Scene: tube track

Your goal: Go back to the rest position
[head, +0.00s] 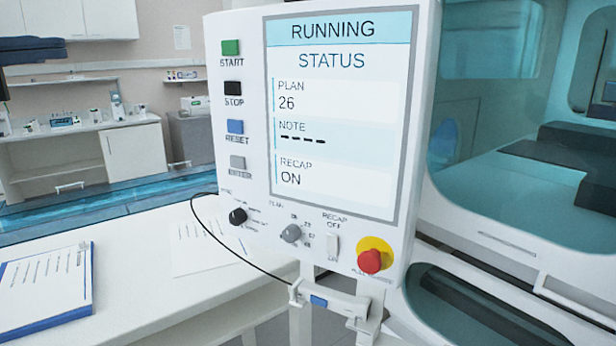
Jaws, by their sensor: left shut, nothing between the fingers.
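My left gripper (62,49) shows as a dark shape at the upper left edge of the head view. It is shut and empty, away from the control panel and touching nothing that I can see. Most of its arm is cut off by the picture edge. My right gripper is not in view. The white control panel (255,190) stands upright in the middle. Its screen (340,120) reads RUNNING, plan 26, note dashes, recap ON.
The panel has a green START button (231,47), a black STOP button (233,88) and a red emergency knob (369,261). A white table (150,290) with a clipboard (45,290) lies lower left. A large machine (500,230) with teal windows fills the right.

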